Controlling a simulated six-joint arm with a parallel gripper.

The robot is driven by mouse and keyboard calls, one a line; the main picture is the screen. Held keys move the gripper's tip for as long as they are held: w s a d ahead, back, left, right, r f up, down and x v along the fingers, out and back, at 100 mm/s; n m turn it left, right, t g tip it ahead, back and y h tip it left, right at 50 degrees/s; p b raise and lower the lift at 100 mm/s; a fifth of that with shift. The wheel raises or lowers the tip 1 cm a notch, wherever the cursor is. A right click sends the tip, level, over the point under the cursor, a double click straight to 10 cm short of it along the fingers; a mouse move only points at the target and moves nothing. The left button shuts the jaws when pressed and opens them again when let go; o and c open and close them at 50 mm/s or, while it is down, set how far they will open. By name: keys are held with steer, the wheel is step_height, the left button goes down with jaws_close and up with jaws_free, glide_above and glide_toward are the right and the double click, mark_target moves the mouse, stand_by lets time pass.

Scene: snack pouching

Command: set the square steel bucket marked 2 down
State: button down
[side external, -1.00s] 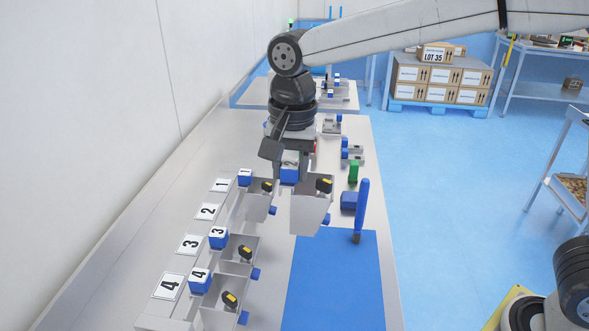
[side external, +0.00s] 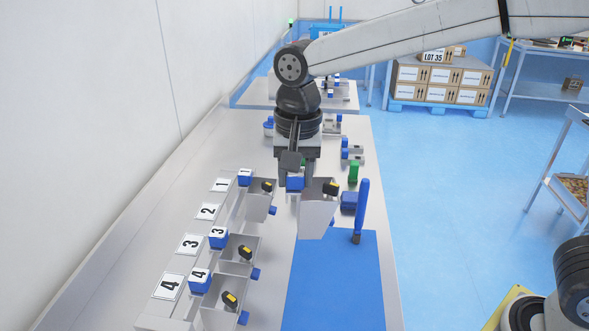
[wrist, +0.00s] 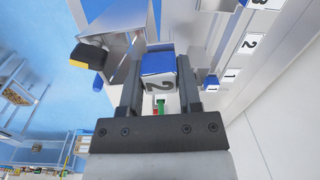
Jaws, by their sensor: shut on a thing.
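My gripper (side external: 294,184) is shut on the square steel bucket marked 2 (side external: 317,217) by its blue block with a white number face. In the side external view the bucket is right of the row of buckets, over the far end of the blue mat (side external: 335,285). It looks raised, but its exact height is unclear. In the wrist view (wrist: 157,76) the fingers stand either side of the block, whose face reads 2 (wrist: 158,86). A black and yellow piece (side external: 331,188) is at the bucket's upper right. The number 2 card (side external: 208,211) lies left of the row.
Bucket 1 (side external: 256,205), bucket 3 (side external: 230,265) and bucket 4 (side external: 215,318) stand in a row, with a gap between 1 and 3.

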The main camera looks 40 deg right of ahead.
mark_target(309, 191)
steer(key=f+n, duration=0.1)
steer(key=s+d+f+n, duration=0.1)
steer(key=n, duration=0.1)
steer(key=f+n, duration=0.1)
steer(key=shift+s+d+f+n, duration=0.2)
steer(key=shift+d+n, duration=0.2)
steer(key=s+d+f+n, duration=0.4)
steer(key=f+n, duration=0.3)
steer(key=n, duration=0.4)
steer(key=shift+s+f, duration=0.15)
steer(key=shift+s, duration=0.35)
steer(key=shift+f, duration=0.1)
step_height(309, 191, down, 6)
steer(key=shift+f, duration=0.25)
steer(key=shift+f, duration=0.65)
stand_by(0.7)
steer(key=shift+c, duration=1)
jaws_free()
steer(key=shift+r, duration=0.15)
